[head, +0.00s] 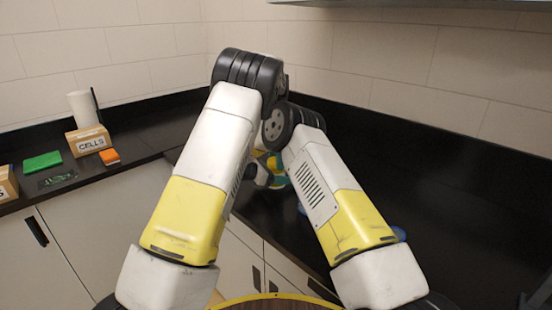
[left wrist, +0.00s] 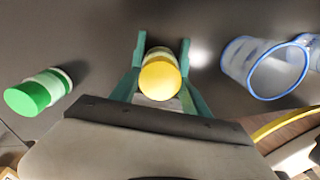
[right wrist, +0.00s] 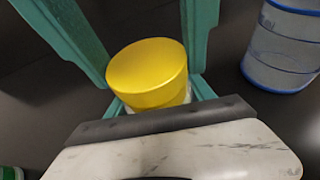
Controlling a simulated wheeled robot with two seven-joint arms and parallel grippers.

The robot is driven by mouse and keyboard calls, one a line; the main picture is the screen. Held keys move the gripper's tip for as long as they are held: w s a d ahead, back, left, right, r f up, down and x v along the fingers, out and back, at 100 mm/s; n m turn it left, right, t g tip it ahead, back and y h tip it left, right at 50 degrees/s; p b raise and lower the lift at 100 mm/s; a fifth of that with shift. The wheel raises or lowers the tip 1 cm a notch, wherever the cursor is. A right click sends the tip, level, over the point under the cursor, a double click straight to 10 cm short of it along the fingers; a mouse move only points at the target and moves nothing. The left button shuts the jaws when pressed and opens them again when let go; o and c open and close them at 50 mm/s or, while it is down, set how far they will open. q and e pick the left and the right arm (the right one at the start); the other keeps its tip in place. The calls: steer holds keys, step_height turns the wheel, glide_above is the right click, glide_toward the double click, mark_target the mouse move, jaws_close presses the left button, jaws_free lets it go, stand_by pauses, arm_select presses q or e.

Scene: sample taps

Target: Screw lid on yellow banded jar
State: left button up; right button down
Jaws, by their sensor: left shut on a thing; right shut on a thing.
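The yellow lid (left wrist: 160,78) is in the left wrist view, between the green fingers of my left gripper (left wrist: 163,42), which is shut on it. The jar's pale body shows behind it. In the right wrist view the lid is large and close, with a sliver of the white jar (right wrist: 186,98) under it. My right gripper (right wrist: 158,98) appears shut on the jar's body, below the lid; its grip is mostly hidden. Large green fingers come down from above on both sides of the lid. In the head view my arms hide most of the jar and both grippers.
A green-lidded jar (left wrist: 32,96) stands to the left in the left wrist view. A clear container with blue rims (left wrist: 265,66) is to the right. In the head view, a "CELLS" box (head: 88,140), a green item (head: 42,161) and an orange item (head: 109,156) sit on the left counter.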

arm_select(q)
steer(key=m, duration=0.3)
steer(key=o, duration=1.5)
steer(key=shift+o, duration=0.2)
steer(key=shift+r, duration=2.3)
steer(key=shift+c, duration=0.9)
steer(key=shift+r+m, duration=0.7)
steer(key=shift+r, duration=1.05)
